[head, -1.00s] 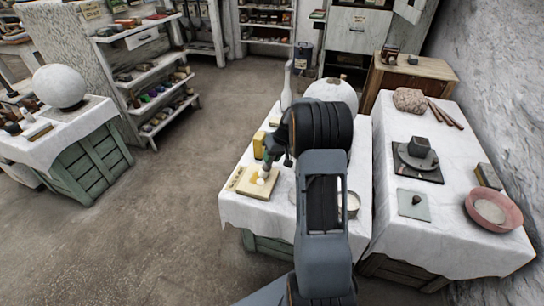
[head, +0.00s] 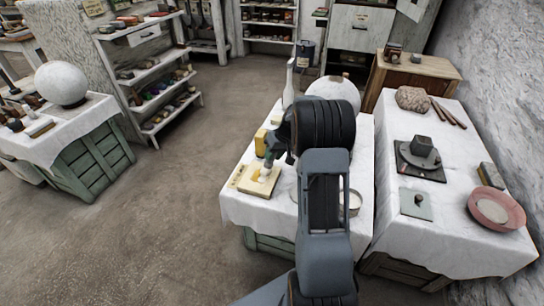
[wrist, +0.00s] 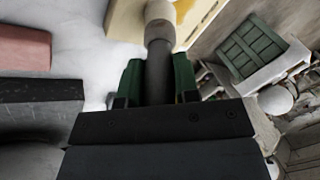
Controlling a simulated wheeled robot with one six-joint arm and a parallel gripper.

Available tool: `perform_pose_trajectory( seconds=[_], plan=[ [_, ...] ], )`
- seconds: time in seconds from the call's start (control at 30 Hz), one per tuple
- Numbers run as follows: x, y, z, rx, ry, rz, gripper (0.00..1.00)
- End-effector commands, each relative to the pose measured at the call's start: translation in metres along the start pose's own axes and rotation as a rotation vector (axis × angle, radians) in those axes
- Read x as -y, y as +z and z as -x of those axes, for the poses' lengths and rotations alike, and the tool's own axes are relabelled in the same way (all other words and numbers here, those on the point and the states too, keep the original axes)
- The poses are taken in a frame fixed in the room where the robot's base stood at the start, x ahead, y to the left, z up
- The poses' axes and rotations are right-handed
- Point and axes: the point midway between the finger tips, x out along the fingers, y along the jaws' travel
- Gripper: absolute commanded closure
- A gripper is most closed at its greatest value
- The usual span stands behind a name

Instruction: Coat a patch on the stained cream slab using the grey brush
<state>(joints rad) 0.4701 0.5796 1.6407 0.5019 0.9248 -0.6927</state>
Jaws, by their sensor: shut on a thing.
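The stained cream slab (head: 240,177) lies flat near the left front edge of the white-clothed table. It also fills part of the wrist view's top (wrist: 127,18), with a yellow stain on it. My gripper (head: 271,157) is above the slab's right part, shut on the grey brush. In the wrist view the brush's dark grey handle (wrist: 159,78) stands between the green fingers, and its pale head (wrist: 159,25) points at the slab. In the head view the pale tip overlaps the slab; I cannot tell whether it touches. The surface under the tip is hidden.
A yellow block (head: 261,142) stands just behind the slab. A white bottle (head: 288,88) and a plaster sphere (head: 334,91) stand at the back of this table. A bowl (head: 351,204) is partly behind my arm. A second clothed table (head: 455,240) adjoins on the right.

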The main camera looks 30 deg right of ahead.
Motion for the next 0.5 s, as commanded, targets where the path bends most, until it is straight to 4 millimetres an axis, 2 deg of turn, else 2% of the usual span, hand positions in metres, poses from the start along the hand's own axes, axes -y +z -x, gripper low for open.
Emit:
perform_pose_trajectory(
  seconds=[0.2, 0.5],
  plan=[
    [-0.0069, -0.0073, 0.0006, -0.001, 0.001, -0.001, 1.0],
    [-0.0059, -0.007, 0.0013, -0.001, 0.0, 0.0, 1.0]
  ],
)
